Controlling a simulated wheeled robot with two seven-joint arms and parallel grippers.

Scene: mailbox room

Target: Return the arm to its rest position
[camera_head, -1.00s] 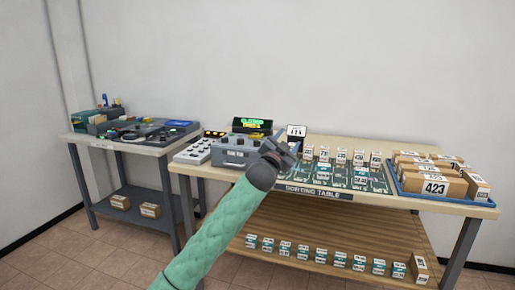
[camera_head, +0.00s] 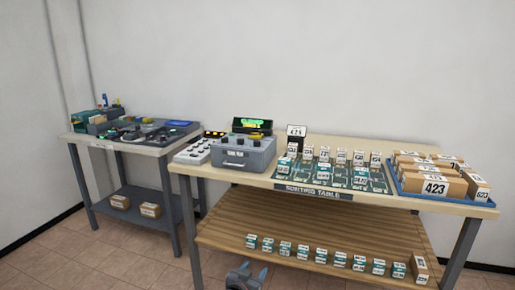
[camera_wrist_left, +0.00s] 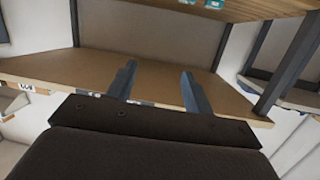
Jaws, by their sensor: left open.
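My left gripper (camera_head: 246,274) is low at the bottom edge of the head view, in front of the sorting table (camera_head: 420,203) and below its lower shelf (camera_head: 330,229). Most of my left arm is out of the picture. In the left wrist view the two fingers (camera_wrist_left: 158,88) stand apart with nothing between them, so the gripper is open and empty. Wooden table surfaces show beyond the fingers in that view. My right gripper is not seen in either view.
The sorting table carries a grey machine (camera_head: 243,152), a green mat with small numbered boxes (camera_head: 341,156) and a blue tray (camera_head: 440,195) of parcels. Several small boxes line its lower shelf. A side table (camera_head: 108,144) with tools stands at the left.

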